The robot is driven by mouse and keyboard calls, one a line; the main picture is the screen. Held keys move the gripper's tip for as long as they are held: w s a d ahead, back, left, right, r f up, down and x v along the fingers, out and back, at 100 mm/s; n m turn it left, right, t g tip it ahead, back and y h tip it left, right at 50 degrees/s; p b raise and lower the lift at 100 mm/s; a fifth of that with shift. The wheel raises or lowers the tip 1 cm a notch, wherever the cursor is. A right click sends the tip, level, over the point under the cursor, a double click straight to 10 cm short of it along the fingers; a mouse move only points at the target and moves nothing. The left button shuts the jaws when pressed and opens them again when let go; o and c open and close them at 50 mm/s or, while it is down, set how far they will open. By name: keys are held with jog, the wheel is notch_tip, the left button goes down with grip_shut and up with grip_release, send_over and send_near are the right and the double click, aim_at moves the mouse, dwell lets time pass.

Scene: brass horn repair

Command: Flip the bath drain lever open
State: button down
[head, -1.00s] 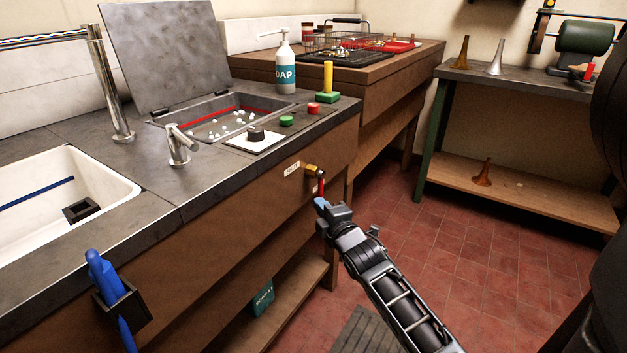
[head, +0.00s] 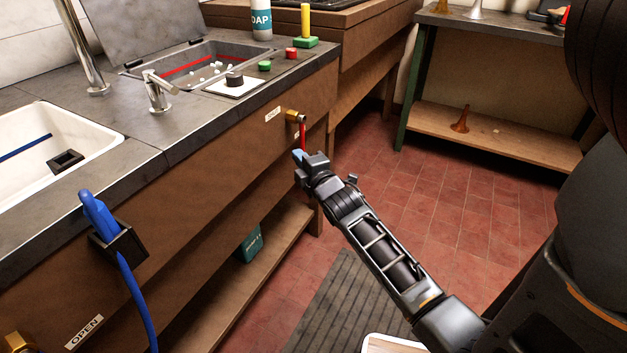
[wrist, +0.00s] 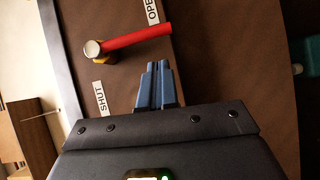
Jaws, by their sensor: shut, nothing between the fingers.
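The drain lever (head: 303,134) is a red handle on a brass valve (head: 292,116) at the cabinet front. It hangs down from its pivot in the head view. In the wrist view the red handle (wrist: 138,38) reaches from the pivot to beside the OPEN label (wrist: 153,11); the SHUT label (wrist: 100,99) is on the other side of the pivot. My gripper (head: 299,156) is near the handle's lower end. In the wrist view its blue fingers (wrist: 157,66) are together, empty and apart from the handle. The valve body is partly hidden behind the pivot.
The counter edge runs above the lever, with a basin (head: 205,72) holding small white pieces. A blue-handled tool (head: 97,215) sits in a black holder at left.

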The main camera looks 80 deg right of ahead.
jog(key=b+v, duration=0.1)
jog(key=v, duration=0.9)
jog(key=shift+a+f, duration=0.3)
jog(key=shift+a, duration=0.25)
